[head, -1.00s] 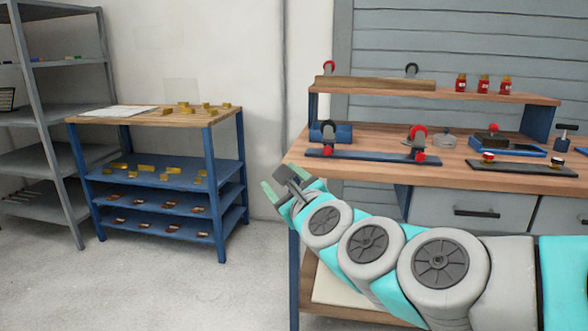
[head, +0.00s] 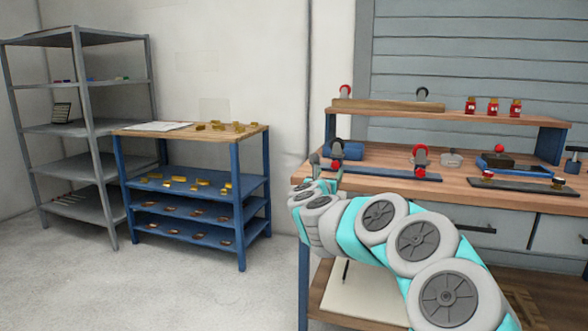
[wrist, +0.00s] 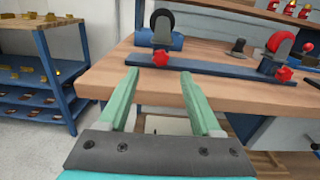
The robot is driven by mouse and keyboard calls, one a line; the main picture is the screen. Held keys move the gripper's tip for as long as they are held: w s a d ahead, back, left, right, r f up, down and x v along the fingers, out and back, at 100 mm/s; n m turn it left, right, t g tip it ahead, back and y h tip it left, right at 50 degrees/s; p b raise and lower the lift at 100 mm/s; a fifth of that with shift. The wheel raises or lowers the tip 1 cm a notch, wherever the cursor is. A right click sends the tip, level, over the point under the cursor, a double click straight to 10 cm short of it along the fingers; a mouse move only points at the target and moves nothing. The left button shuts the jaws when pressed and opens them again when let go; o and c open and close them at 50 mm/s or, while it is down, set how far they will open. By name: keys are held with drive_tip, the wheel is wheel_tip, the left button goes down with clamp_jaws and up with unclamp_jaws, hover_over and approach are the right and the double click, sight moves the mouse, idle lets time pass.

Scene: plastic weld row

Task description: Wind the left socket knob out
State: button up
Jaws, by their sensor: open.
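The left socket knob (wrist: 160,57) is a red star-shaped knob at the left end of a dark blue bar (wrist: 220,70) on the wooden bench. It also shows in the head view (head: 336,165), close to my gripper. A second red knob (wrist: 284,73) sits at the bar's right end. A grey bracket with a black disc (wrist: 162,21) stands behind the left knob. My gripper (wrist: 158,75) is open and empty. Its green fingers point at the left knob, which appears just beyond and between the tips, with the bench's front edge below them.
A raised shelf (head: 450,112) with red bottles (head: 493,106) spans the bench's back. A blue rack (head: 195,183) with brass pieces stands left, with open floor before it.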

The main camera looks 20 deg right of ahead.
sight(335, 165)
drive_tip(key=shift+w+d+f, duration=0.1)
drive_tip(key=shift+w+d, duration=0.05)
drive_tip(key=shift+w, duration=0.05)
drive_tip(key=shift+p+x, duration=0.8)
drive_tip(key=shift+x, duration=2.9)
drive_tip(key=shift+s, duration=0.1)
drive_tip(key=shift+c, duration=0.3)
clamp_jaws()
